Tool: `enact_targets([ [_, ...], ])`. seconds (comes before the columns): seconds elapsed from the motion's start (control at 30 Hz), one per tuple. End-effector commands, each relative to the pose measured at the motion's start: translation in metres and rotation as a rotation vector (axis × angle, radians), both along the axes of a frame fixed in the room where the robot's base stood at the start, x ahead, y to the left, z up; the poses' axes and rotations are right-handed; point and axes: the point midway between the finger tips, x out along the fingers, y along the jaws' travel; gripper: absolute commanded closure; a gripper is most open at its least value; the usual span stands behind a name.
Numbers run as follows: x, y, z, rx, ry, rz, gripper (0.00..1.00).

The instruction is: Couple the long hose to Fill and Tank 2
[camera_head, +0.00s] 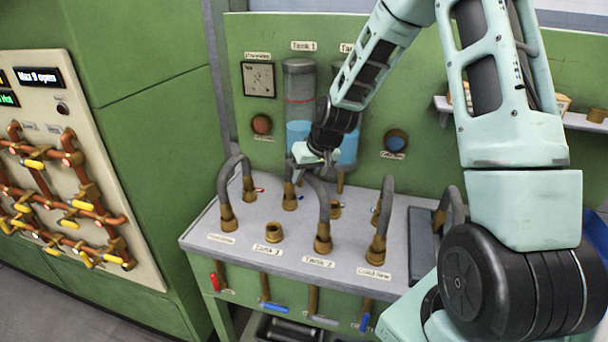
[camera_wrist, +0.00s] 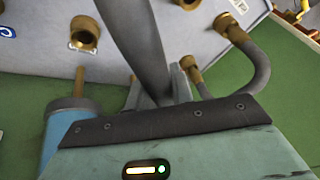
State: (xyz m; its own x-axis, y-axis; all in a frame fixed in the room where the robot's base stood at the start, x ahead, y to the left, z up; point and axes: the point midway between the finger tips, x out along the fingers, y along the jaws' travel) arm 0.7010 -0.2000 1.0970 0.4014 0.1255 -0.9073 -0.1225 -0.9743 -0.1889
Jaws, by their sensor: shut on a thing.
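A grey hose with brass ends (camera_head: 324,205) arches over the bench. Its near end stands on the front fitting labelled Tank 2 (camera_head: 322,244). Its far side appears to drop to a brass back-row fitting (camera_head: 290,202); whether that end is fully seated I cannot tell. My gripper (camera_head: 314,158) is shut on the hose near the top of its arch. In the wrist view the hose (camera_wrist: 142,45) runs between my fingers (camera_wrist: 165,90). No label reading Fill is legible. The glass tanks (camera_head: 299,95) hang behind, the second partly hidden by my arm.
The front Tank 1 fitting (camera_head: 274,232) is open, as is a back fitting (camera_head: 335,210). Other hoses arch at the left (camera_head: 228,175) and right (camera_head: 386,205). Valve handles hang below the bench (camera_head: 210,236). A dark tray (camera_head: 424,232) lies at right.

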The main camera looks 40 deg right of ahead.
Motion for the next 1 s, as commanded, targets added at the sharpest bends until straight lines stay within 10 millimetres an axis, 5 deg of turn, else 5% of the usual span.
enact_targets([
  [0.03,0.0,0.0,-0.001,0.0,-0.001,0.0,1.0],
  [0.07,0.0,0.0,-0.001,0.0,-0.001,0.0,0.74],
  [0.17,0.0,0.0,-0.001,0.0,-0.001,0.0,0.52],
  [0.57,-0.002,-0.002,0.006,-0.001,-0.003,-0.001,0.52],
  [1.0,-0.035,-0.013,0.078,-0.004,-0.005,-0.004,0.52],
])
